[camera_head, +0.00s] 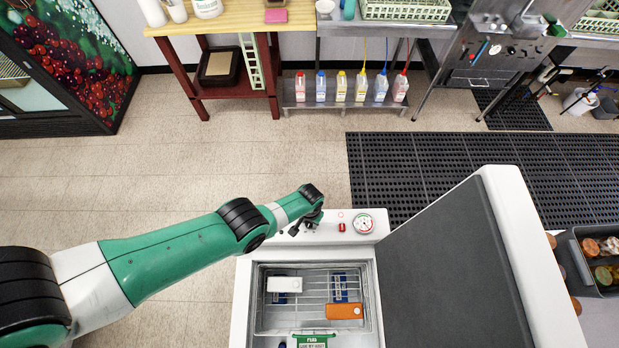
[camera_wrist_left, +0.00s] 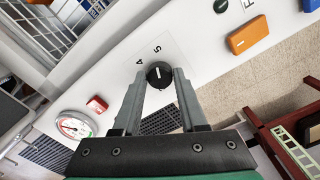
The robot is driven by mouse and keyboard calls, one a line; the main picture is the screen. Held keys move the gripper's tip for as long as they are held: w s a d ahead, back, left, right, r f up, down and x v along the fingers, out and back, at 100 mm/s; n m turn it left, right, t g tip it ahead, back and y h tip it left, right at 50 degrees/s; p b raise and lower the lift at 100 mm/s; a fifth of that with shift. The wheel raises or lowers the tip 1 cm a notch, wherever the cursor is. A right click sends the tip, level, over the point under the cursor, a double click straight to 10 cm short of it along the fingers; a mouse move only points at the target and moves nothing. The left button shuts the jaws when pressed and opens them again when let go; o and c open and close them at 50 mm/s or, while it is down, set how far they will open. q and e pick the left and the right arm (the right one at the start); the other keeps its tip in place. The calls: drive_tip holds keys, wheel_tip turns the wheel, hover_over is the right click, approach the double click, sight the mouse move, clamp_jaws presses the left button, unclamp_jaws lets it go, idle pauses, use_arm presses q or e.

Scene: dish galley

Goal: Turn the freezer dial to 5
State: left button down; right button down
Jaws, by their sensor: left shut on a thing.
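The freezer (camera_head: 243,290) stands open at the front of the head view, with its control panel (camera_head: 375,238) along the far rim. My left gripper (camera_head: 306,224) reaches down to the left part of this panel, where it hides the dial in the head view. In the left wrist view the black dial (camera_wrist_left: 159,76) sits between the fingertips of my left gripper (camera_wrist_left: 160,82), which is shut on it. The printed numbers 4 and 5 show just beyond the dial. A short white mark shows on the dial; its exact heading is hard to read. My right gripper is out of view.
A red switch (camera_head: 342,227) and a round gauge (camera_head: 363,223) sit right of my gripper. The raised lid (camera_head: 455,270) fills the right side. A wire basket (camera_head: 262,325) holds several boxes. Open floor lies left and beyond.

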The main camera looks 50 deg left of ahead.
use_arm(q)
drive_tip(key=shift+m, duration=0.4)
drive_tip(key=shift+c, duration=2.3)
unclamp_jaws()
